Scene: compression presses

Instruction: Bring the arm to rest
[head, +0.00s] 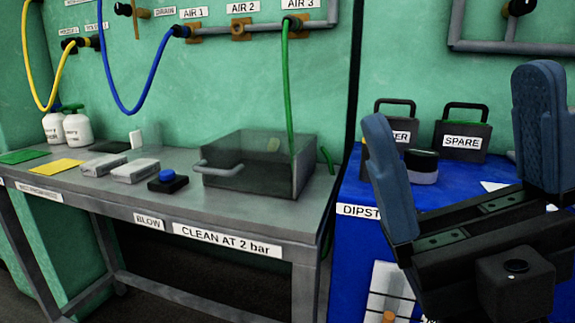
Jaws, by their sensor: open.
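My gripper (466,150) is in the right part of the head view, with two blue padded fingers spread wide apart. It is open, and nothing shows between the fingers except the background. It is in front of a blue bench (352,192) and partly hides it. A dark case labelled SPARE (463,133) shows behind the gap between the fingers. The rest of my arm is mostly out of view.
A grey table (220,205) at left holds a clear box with a handle (235,187), a blue button (168,178) and grey blocks. Yellow, blue and green hoses (288,90) hang from the wall fittings.

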